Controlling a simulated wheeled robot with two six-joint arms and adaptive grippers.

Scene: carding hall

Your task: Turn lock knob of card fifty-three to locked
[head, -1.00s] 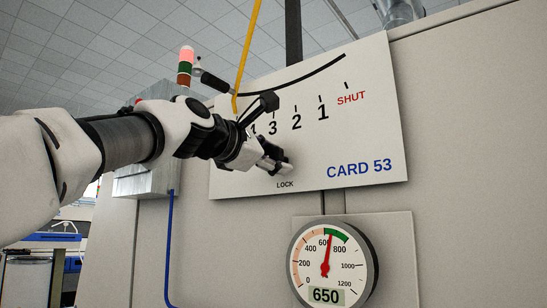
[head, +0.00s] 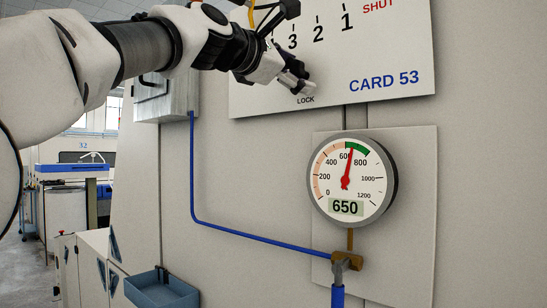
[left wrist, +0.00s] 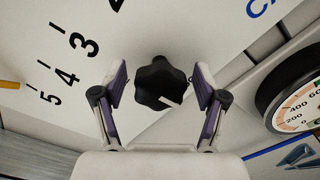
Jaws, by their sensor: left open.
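The lock knob (left wrist: 161,84) is a black lobed knob with a white pointer mark, seen in the left wrist view on the white panel. My left gripper (left wrist: 160,88) is open, with one finger on each side of the knob and a gap showing on both sides. In the head view my left gripper (head: 299,83) is at the panel, just above the word LOCK, and hides the knob. The white CARD 53 panel (head: 405,50) carries a numbered scale and the word SHUT. My right gripper is not in view.
A round gauge (head: 349,180) reading 650 is mounted below the panel. A blue pipe (head: 250,235) runs to a brass fitting (head: 346,260) under it. A grey box (head: 168,98) is on the wall at left. A blue bin (head: 161,289) sits low at left.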

